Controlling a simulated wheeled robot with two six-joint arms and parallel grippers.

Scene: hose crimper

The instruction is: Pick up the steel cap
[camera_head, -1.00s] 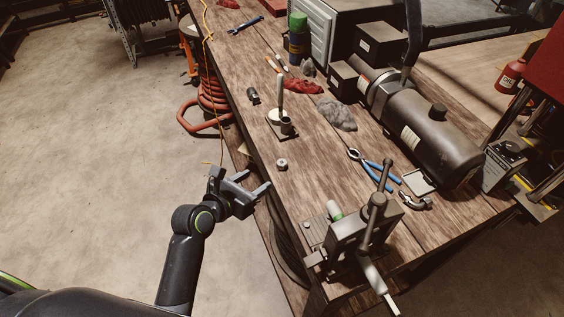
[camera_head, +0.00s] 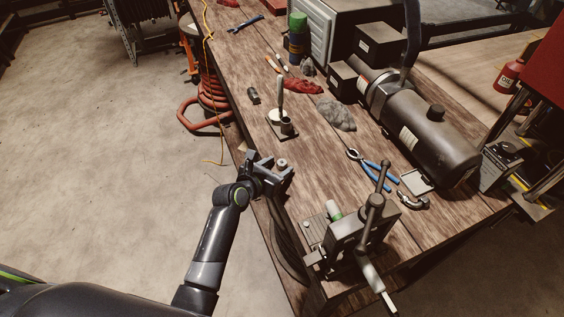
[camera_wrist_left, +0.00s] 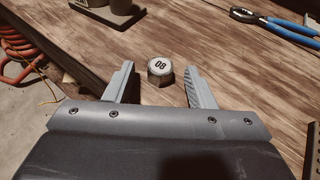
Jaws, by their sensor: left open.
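The steel cap (camera_head: 282,162) is a small short metal cylinder standing on the wooden bench near its left edge. In the left wrist view the steel cap (camera_wrist_left: 159,70) shows a white top marked "08" or "80". My left gripper (camera_head: 277,170) is open at the bench edge, with its fingers pointing toward the cap. In the wrist view the left gripper (camera_wrist_left: 160,82) has one finger on each side of the cap, with gaps on both sides, the cap lying near fingertip level. My right gripper is not in view.
A crimper with a lever (camera_head: 365,222) stands at the bench's near end. Blue-handled pliers (camera_head: 372,165) lie right of the cap. A small stand with an upright post (camera_head: 282,124) is behind it. A dark fitting (camera_head: 253,95) lies farther back. The wood around the cap is clear.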

